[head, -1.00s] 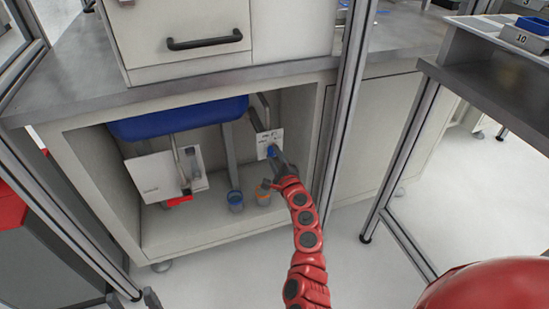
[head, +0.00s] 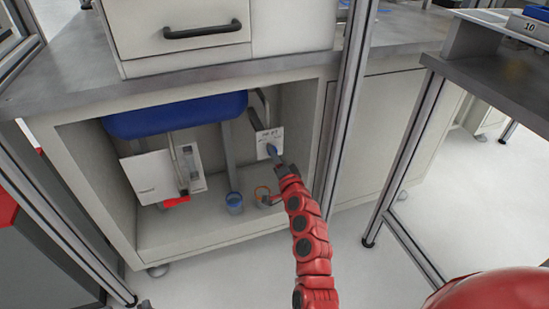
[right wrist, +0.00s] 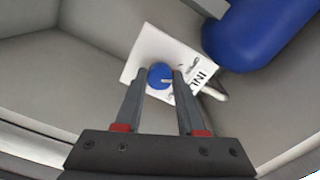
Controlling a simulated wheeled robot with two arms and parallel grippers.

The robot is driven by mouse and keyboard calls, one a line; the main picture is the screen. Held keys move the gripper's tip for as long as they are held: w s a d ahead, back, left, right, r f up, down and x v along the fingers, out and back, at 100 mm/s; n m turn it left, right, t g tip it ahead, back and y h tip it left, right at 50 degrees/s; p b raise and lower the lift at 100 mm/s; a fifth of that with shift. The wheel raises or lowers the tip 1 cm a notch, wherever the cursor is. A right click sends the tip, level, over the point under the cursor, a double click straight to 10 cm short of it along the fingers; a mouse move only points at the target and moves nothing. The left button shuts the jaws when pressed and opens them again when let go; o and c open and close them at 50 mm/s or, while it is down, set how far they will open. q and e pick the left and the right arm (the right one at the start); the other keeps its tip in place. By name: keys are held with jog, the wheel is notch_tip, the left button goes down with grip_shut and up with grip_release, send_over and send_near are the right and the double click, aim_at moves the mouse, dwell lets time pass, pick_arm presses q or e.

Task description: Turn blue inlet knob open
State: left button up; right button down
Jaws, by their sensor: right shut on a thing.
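The blue inlet knob (right wrist: 160,77) is round with a pale pointer mark. It sits on a white panel (right wrist: 143,52) with partly visible "INL" lettering. In the head view the panel (head: 263,138) is inside the open cabinet on the right, with the blue knob (head: 272,150) on it. My right gripper (right wrist: 159,76) is shut on the knob, with one fingertip on each side of it. In the head view the right gripper (head: 275,156) reaches in from below.
A blue tank (head: 175,115) hangs under the worktop, with a second white panel (head: 152,178) below it. A metal post (head: 345,110) rises right of the opening.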

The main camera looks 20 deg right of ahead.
jog(key=shift+f+n+b, duration=0.1)
jog(key=shift+n+b, duration=0.35)
jog(key=shift+n, duration=1.55)
jog(key=c, duration=0.5)
grip_release()
jog(key=s+p, duration=0.4)
jog(key=s, duration=1.3)
jog(key=shift+s+d, duration=0.2)
jog(key=shift+d, duration=0.1)
